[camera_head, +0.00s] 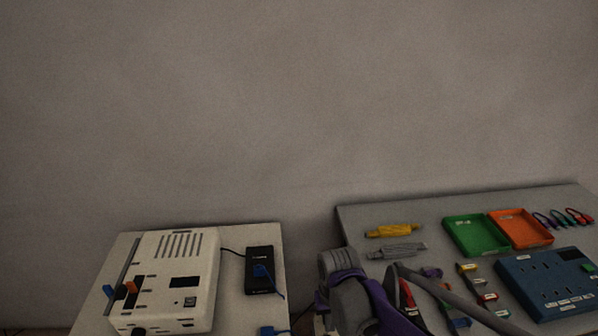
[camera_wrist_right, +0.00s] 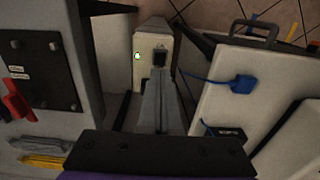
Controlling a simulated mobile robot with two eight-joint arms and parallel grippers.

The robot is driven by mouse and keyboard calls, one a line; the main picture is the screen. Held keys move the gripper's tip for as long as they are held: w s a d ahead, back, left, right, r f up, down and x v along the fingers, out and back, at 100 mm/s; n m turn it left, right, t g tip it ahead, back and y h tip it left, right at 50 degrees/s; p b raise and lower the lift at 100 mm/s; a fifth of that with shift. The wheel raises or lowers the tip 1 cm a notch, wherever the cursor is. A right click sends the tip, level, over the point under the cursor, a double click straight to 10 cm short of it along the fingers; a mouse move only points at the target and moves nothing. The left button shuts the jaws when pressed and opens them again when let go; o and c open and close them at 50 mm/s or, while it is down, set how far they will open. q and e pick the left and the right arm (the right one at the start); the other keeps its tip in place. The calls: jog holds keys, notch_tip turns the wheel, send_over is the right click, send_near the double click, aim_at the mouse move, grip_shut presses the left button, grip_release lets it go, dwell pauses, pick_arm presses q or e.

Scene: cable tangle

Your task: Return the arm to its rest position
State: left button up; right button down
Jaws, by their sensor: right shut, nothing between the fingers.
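My right arm, purple and grey, rises at the bottom middle of the head view, at the near left part of the right-hand table (camera_head: 352,212). In the right wrist view my right gripper (camera_wrist_right: 158,80) has its grey fingers together with nothing between them. It points down towards the gap between the two tables, over a pale block with a black socket-like patch. I cannot tell whether it touches that block. My left gripper is in neither view.
The left table holds a white appliance (camera_head: 178,275) and a black adapter (camera_head: 259,270) with a blue plug. The right table holds yellow (camera_head: 394,230) and grey bundles, a green tray (camera_head: 450,246), an orange tray (camera_head: 548,239) and a blue socket panel (camera_head: 530,285). The wall behind is bare.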

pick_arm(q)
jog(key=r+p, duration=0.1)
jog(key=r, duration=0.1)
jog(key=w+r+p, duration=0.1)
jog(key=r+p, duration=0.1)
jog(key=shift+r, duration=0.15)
pick_arm(e)
jog(key=s+d+r+t, duration=0.2)
jog(key=s+d+r, duration=0.1)
jog(key=s, duration=0.4)
jog(key=s+d+r+t, duration=0.3)
jog(key=s+r, duration=0.1)
jog(key=s, duration=0.3)
jog(key=shift+d, duration=0.3)
jog(key=shift+f, duration=0.1)
